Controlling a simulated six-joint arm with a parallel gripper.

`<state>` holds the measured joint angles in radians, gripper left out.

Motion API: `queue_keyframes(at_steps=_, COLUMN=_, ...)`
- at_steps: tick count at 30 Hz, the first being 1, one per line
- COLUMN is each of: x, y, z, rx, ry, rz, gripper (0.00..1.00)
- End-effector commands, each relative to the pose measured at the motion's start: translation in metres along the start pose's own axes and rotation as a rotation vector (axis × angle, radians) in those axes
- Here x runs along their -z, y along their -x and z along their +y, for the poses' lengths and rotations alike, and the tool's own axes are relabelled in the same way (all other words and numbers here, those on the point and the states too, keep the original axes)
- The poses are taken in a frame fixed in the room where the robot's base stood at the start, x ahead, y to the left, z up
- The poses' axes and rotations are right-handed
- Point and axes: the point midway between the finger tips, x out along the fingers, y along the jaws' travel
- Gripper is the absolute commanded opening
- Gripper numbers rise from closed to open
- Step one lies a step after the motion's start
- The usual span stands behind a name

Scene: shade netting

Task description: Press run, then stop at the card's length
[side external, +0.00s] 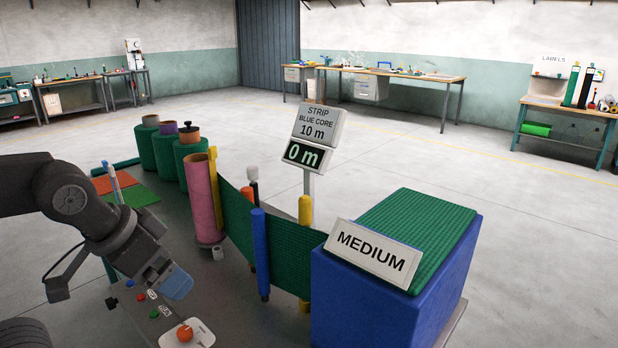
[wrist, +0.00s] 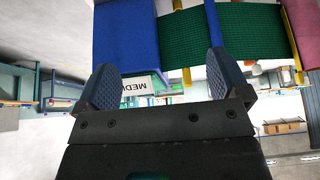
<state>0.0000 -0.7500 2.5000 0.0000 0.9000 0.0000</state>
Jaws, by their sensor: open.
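The grey card (side external: 319,124) on a stand reads "STRIP BLUE CORE 10 m". The display (side external: 303,155) below it reads "0 m". Small labels sit beside the buttons, too small to read. My gripper (side external: 176,284) is above and behind the panel in the side view, apart from the buttons. In the wrist view, my gripper's (wrist: 160,65) two blue fingers stand wide apart with nothing between them.
Green netting (side external: 235,215) runs from beside a pink roll (side external: 203,200) past blue and yellow posts to a blue box (side external: 375,300) marked "MEDIUM". Several green rolls (side external: 165,150) stand behind. Red and green sheets (side external: 115,180) lie at the left.

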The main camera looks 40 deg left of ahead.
Motion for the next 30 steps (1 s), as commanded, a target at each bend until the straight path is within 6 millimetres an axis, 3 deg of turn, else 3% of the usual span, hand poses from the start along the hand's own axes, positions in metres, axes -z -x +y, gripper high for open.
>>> queue_keyframes(at_steps=4, x=0.0, y=0.0, z=0.0, rx=0.0, ry=0.0, rz=0.0, gripper=0.92)
queue_keyframes(at_steps=30, x=0.0, y=0.0, z=0.0, rx=0.0, ry=0.0, rz=0.0, gripper=0.09)
